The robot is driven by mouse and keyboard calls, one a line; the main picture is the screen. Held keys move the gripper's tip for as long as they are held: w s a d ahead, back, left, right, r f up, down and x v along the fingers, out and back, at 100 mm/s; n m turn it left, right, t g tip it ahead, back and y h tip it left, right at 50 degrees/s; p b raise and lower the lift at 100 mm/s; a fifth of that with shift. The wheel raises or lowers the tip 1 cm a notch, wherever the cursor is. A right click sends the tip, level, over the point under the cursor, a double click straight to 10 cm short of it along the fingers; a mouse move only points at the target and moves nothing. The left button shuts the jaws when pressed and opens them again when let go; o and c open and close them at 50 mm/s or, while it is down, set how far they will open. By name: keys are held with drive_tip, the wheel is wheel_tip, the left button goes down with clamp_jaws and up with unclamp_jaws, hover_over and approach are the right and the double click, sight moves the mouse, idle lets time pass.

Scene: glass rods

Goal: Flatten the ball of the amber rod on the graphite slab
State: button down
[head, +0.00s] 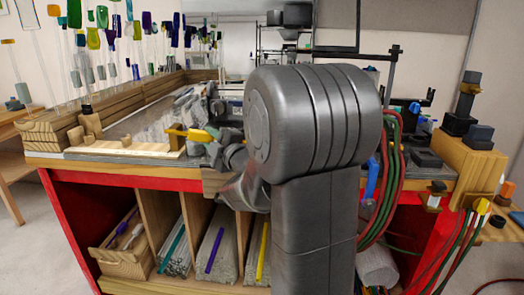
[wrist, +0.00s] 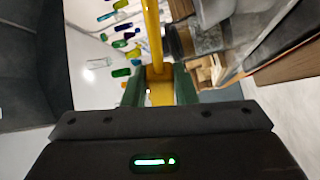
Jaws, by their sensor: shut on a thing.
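The amber rod (wrist: 153,38) is a yellow rod that runs up and away from my gripper (wrist: 160,88) in the wrist view. My gripper's green fingers are shut on a wider yellow block at the rod's near end. In the head view the amber rod (head: 177,132) points left, roughly level, above the bench top. My gripper is partly hidden there behind my own arm. The rod's ball is not clear in either view. I cannot tell for sure which grey surface is the graphite slab.
A wooden tray (head: 125,147) and small wooden rests (head: 90,124) stand at the bench's left. Several coloured glass pieces (head: 93,38) stand on thin stems behind. A purple rod (head: 215,250) lies on the shelf below. Hoses and dark equipment crowd the right.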

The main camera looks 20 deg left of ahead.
wheel_tip(320, 180, up, 7)
drive_tip(key=p, duration=0.3)
idle(0.4)
drive_tip(key=shift+s+f, duration=0.1)
